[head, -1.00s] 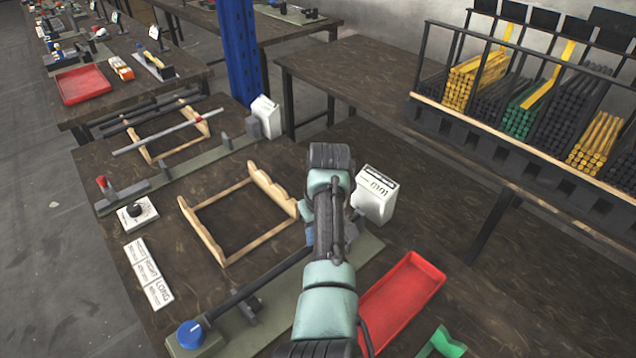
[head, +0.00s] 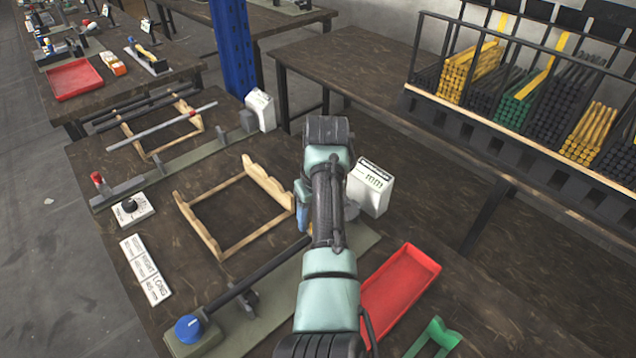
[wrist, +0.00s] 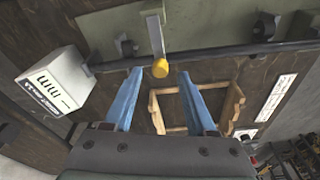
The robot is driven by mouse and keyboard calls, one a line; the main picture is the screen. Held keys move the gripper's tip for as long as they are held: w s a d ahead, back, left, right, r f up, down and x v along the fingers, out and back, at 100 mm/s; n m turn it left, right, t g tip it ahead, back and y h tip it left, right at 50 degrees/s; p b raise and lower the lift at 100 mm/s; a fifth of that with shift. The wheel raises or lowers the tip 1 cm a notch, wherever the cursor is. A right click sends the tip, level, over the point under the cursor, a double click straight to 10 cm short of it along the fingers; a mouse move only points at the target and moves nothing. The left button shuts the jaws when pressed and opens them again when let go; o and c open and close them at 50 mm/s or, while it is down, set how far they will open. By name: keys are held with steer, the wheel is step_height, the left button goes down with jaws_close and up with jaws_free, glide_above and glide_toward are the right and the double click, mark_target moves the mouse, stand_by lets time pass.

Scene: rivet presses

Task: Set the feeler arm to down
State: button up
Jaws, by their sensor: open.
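In the wrist view a flat grey arm with a round yellow tip (wrist: 160,68), seemingly the feeler arm, sticks out from a small block on the grey-green rail (wrist: 220,55). The yellow tip shows between and just beyond the fingertips of my gripper (wrist: 161,76). Its two blue fingers are apart with nothing between them; I cannot tell any contact with the tip. In the head view my arm hides the feeler arm and most of my gripper; a bit of blue finger (head: 302,212) shows. The rail's near end has a blue knob (head: 188,328).
A white box with a display (head: 371,187) stands right of my arm, and also shows in the wrist view (wrist: 52,88). A wooden cradle (head: 205,232) lies to the left. A red tray (head: 425,258) and a green bracket (head: 437,335) lie to the right.

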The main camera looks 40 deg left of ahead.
step_height(320, 180, up, 9)
steer(key=d, duration=0.1)
steer(key=shift+s+d+f, duration=0.2)
steer(key=shift+s, duration=0.1)
stand_by(0.4)
